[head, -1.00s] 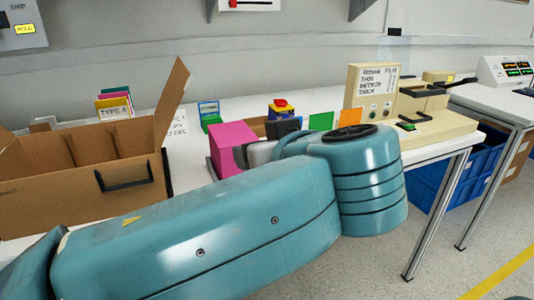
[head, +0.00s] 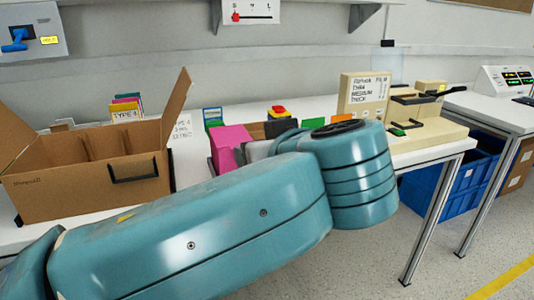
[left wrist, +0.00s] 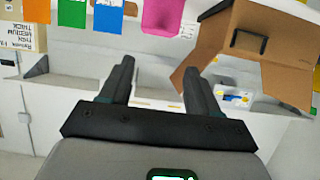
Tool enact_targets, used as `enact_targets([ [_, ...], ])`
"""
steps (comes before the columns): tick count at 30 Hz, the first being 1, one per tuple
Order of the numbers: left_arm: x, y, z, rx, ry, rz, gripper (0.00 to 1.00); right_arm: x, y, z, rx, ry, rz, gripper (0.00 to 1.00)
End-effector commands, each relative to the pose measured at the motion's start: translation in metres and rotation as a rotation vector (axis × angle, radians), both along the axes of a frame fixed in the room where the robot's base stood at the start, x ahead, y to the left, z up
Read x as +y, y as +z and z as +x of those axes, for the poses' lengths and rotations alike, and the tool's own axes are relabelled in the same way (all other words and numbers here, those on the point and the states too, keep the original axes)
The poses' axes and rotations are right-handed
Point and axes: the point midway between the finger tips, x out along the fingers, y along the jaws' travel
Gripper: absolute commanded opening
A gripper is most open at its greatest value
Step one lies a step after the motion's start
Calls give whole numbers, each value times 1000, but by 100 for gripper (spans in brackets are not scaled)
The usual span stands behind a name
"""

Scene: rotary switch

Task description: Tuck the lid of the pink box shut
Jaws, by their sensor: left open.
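The pink box (head: 229,143) stands on the white table, right of the cardboard box. My left arm hides part of its right side and front. It also shows at the top of the left wrist view (left wrist: 162,14), cut off by the frame edge. I cannot tell how its lid stands. My left gripper (left wrist: 158,66) is open, with nothing between its two dark fingers. In the wrist view the fingertips are apart from the pink box, below it in the picture. In the head view the gripper is largely hidden by my arm. My right gripper is not in view.
An open cardboard box (head: 85,180) stands on the left, its flap raised towards the pink box. Green (left wrist: 102,17), blue and orange items are beside the pink box. A beige machine (head: 420,118) stands on the right. A blue crate (head: 460,175) is below.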

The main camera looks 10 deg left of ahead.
Motion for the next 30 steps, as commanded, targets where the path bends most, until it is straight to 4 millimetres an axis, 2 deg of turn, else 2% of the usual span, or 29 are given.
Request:
enact_targets([
  [16,3,2,3,0,-1,0,62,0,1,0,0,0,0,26],
  [18,2,-4,6,15,-11,7,62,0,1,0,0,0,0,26],
  [20,-1,-19,13,56,-36,25,62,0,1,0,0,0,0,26],
  [23,-11,-71,32,194,-127,68,62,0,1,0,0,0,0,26],
  [26,-20,-151,48,392,-258,96,62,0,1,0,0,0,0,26],
  [27,-23,-185,50,474,-315,96,62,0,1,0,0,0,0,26],
  [29,-25,-236,49,591,-396,80,62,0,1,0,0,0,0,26],
  [30,-26,-271,46,665,-450,62,62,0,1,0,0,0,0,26],
])
